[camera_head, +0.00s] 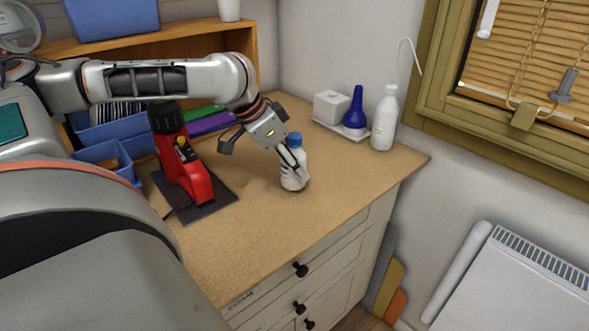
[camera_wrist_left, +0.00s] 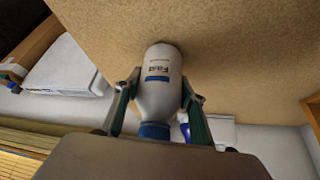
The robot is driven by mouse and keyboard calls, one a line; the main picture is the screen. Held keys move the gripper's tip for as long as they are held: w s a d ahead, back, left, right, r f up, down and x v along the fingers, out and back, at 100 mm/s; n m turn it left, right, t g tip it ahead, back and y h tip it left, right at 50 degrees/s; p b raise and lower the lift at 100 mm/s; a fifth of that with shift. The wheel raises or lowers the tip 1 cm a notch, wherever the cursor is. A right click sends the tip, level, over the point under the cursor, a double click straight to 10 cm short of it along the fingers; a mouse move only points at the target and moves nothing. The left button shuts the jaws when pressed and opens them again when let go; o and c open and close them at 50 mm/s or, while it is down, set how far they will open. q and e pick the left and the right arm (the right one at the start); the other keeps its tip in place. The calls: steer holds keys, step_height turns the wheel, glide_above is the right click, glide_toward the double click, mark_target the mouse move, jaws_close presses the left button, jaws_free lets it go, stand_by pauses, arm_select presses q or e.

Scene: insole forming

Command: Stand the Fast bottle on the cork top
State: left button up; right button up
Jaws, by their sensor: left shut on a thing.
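The Fast bottle (camera_head: 292,174), white with a blue cap, is upright at the cork top (camera_head: 260,225) in the head view. My left gripper (camera_head: 291,164) is shut on it from the upper left. In the left wrist view the bottle (camera_wrist_left: 160,80) sits between the two fingers of my left gripper (camera_wrist_left: 158,97), with the word Fast readable on its label. Its base meets or nearly meets the cork surface; I cannot tell whether it touches. My right gripper is not in view.
A red device (camera_head: 186,165) stands on a dark mat left of the bottle. A white tray (camera_head: 341,132) with a white block and blue bottle, and a white wash bottle (camera_head: 385,118), stand at the back right. The cork in front is clear.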

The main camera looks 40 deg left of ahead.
arm_select(q)
steer(key=shift+f, duration=0.5)
steer(key=o, duration=1.3)
steer(key=shift+f, duration=0.1)
